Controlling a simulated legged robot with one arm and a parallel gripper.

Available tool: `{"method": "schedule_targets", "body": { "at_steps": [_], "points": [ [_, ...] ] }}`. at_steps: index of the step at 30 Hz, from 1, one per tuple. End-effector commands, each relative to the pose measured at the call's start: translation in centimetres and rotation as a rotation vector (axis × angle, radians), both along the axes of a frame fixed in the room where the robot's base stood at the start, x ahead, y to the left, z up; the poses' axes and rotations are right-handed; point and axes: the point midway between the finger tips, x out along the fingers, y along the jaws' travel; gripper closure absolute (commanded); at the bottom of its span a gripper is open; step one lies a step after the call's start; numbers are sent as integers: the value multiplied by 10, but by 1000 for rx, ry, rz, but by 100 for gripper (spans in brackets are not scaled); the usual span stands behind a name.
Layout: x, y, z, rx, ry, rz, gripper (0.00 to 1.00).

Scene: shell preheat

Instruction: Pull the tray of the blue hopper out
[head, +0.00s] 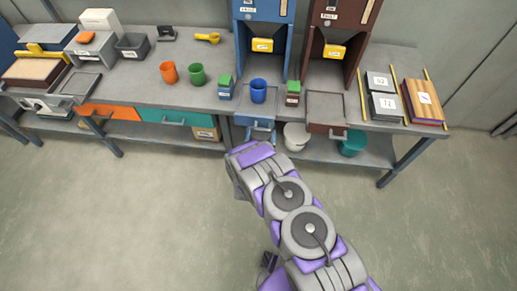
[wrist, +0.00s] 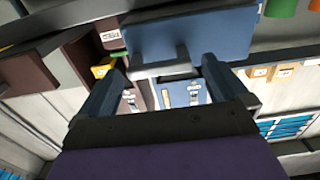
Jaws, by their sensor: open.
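The blue hopper (head: 262,12) stands at the back of the bench with a yellow tag on its front. Its blue tray (head: 262,125) is at the bench's front edge below it, with a blue cup (head: 258,91) above the tray's rear. In the wrist view, the tray's blue front (wrist: 190,35) carries a grey bar handle (wrist: 160,69). My gripper (wrist: 163,67) is open, one finger at each side of the handle. I cannot tell whether either finger touches it. In the head view my arm hides the gripper.
A brown hopper (head: 340,14) with its own brown tray (head: 327,110) stands to the right. Green-topped boxes (head: 226,88) flank the blue cup. A white bucket (head: 296,136) and a teal bucket (head: 352,143) sit on the lower shelf. The floor in front is clear.

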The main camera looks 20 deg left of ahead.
Motion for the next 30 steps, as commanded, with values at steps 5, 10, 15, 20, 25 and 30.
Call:
{"method": "schedule_targets", "body": {
  "at_steps": [5,10,15,20,25,30],
  "points": [
    [-31,-5,0,-6,5,7,0],
    [-68,-13,0,-5,3,8,0],
    [-103,-23,-1,-8,6,7,0],
    [-130,-30,-1,-4,5,6,0],
    [-150,-35,-1,-1,5,5,0],
    [-159,-39,-1,-1,4,2,0]
  ]
}}
